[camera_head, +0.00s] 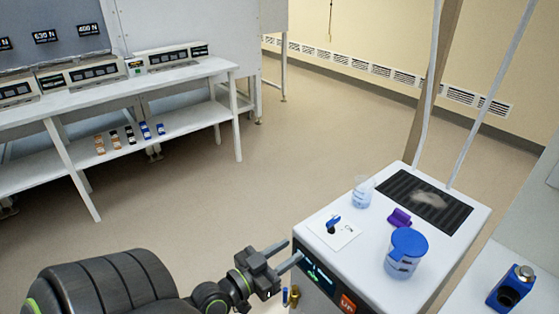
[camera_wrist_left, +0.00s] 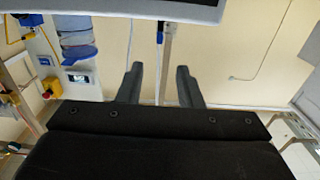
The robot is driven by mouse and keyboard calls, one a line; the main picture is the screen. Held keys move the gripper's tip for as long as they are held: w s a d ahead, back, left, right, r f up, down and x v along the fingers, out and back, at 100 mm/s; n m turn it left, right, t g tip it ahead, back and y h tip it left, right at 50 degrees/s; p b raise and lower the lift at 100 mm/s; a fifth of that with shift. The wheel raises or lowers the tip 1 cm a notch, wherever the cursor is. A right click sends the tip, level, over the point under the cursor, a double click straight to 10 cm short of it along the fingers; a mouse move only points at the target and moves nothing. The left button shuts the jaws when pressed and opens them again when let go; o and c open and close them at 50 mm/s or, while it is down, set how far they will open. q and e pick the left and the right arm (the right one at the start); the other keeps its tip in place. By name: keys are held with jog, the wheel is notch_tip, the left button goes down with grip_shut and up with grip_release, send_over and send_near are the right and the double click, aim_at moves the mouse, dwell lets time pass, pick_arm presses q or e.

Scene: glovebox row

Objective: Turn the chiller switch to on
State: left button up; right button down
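A white box-shaped unit (camera_head: 352,257) with a dark front display, apparently the chiller, stands at the lower right in the head view. On its top, near the left edge, a small switch with a blue lever (camera_head: 333,224) sits on a white labelled plate (camera_head: 345,236). The label is too small to read fully. My left gripper (camera_head: 289,251) is just left of the unit's front corner, apart from the switch. It also shows in the wrist view (camera_wrist_left: 159,70), where its two fingers are spread with nothing held between them. My right gripper is not in view.
A blue-lidded beaker (camera_head: 406,254), a purple object (camera_head: 399,218) and a small beaker (camera_head: 363,191) stand on the unit near the switch. A dark grille (camera_head: 428,201) and hoses are behind. A blue bottle (camera_head: 511,289) is at far right. The floor left is clear.

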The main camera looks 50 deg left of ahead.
pick_arm(q)
jog(key=shift+s, duration=0.85)
jog(key=shift+a, duration=0.1)
